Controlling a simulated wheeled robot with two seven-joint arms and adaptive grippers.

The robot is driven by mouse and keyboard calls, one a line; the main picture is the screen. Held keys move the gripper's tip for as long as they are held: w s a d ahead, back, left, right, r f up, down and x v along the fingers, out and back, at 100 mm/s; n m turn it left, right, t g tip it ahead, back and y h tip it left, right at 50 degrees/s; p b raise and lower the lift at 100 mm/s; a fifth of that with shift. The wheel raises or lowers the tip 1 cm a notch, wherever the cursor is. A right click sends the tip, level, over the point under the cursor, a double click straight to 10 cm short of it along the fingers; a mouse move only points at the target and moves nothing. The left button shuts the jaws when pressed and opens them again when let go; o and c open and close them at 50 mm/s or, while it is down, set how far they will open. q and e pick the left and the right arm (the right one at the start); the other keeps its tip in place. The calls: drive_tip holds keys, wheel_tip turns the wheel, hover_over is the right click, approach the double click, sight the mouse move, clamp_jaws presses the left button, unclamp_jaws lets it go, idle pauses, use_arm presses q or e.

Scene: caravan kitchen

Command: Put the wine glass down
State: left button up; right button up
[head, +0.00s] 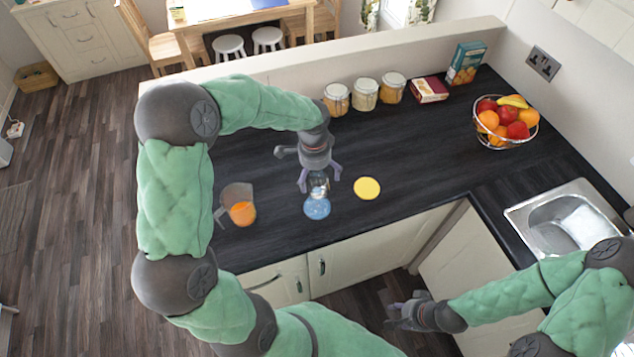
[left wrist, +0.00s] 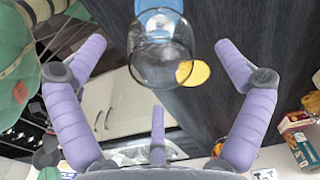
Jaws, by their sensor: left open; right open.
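The wine glass (head: 319,185) is clear and stands upright on the counter at or on a blue round coaster (head: 317,208); its foot is hard to make out. My left gripper (head: 319,180) is open around or just above the glass bowl in the head view. In the left wrist view the glass (left wrist: 160,50) lies between the spread purple fingers of the left gripper (left wrist: 160,75), with the fingers apart from it. The blue coaster (left wrist: 160,6) shows behind it. My right gripper (head: 408,312) is open and empty, low in front of the cabinets.
Several jars (head: 365,94), boxes (head: 466,62) and a fruit basket (head: 505,122) stand farther back. A sink (head: 568,222) is at the right.

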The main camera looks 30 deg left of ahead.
use_arm(q)
wheel_tip(320, 180, up, 6)
drive_tip(key=shift+s+f, duration=0.1)
drive_tip(key=shift+f, duration=0.05)
use_arm(e)
drive_tip(key=shift+r, duration=0.15)
idle(0.5)
